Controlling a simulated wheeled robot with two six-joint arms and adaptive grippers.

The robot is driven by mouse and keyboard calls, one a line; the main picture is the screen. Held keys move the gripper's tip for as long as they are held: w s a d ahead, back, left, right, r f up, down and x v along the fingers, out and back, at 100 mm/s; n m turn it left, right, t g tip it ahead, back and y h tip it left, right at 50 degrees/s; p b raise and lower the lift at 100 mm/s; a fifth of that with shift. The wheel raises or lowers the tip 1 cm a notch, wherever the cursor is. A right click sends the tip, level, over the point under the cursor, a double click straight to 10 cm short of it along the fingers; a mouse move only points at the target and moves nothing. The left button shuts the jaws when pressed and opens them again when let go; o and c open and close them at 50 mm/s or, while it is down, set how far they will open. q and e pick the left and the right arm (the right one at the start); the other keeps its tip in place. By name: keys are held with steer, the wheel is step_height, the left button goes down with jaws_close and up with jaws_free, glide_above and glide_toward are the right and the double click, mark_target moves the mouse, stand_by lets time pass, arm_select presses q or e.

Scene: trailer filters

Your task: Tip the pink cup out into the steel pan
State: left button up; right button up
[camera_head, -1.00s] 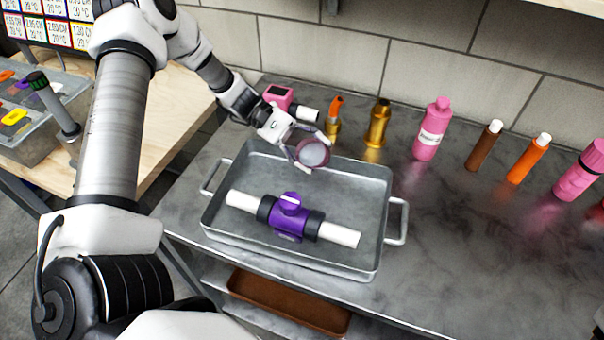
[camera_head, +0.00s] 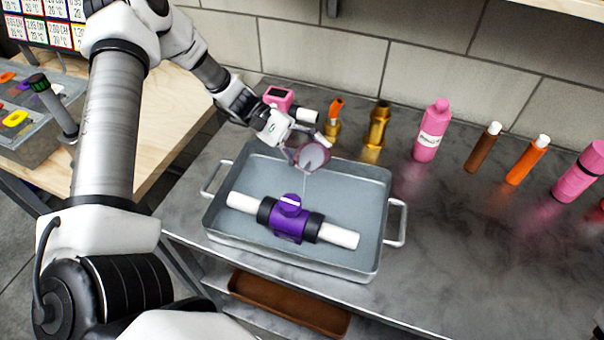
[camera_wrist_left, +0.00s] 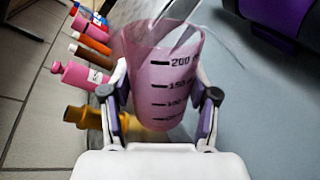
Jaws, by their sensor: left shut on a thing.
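The pink translucent cup (camera_head: 312,157) is tilted over the back part of the steel pan (camera_head: 391,190), its mouth facing forward and down. A thin stream falls from its lip into the pan. My left gripper (camera_head: 296,150) is shut on the cup. In the left wrist view the cup (camera_wrist_left: 165,80), with dark volume marks, sits between the two fingers of the gripper (camera_wrist_left: 163,112). The pan floor looks bluish, as if a liquid covers it. My right gripper is not in view.
A purple fitting (camera_head: 289,222) with white pipe ends lies in the pan. The counter right of the pan is clear.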

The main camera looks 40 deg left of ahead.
arm_select(q)
steer(key=shift+r+m+t, duration=0.3)
steer(key=shift+m, duration=0.1)
stand_by(0.6)
steer(key=shift+f+m+t+y, duration=0.3)
steer(key=shift+m, duration=0.4)
stand_by(0.8)
steer(key=shift+s+r+m+t+p, duration=0.1)
steer(key=shift+r+m+t+p, duration=0.2)
steer(key=shift+r+m+p, duration=0.15)
stand_by(1.1)
steer(key=shift+s+d+f+m+t+y+b, duration=0.2)
steer(key=shift+s+f+m+t+y+b, duration=0.2)
steer(key=shift+s+m+b, duration=0.4)
stand_by(0.8)
steer(key=shift+s+d+r+m+t+b, duration=0.1)
steer(key=shift+s+r+m+t+b, duration=0.2)
steer(key=shift+r+m+t+b, duration=0.5)
stand_by(1.5)
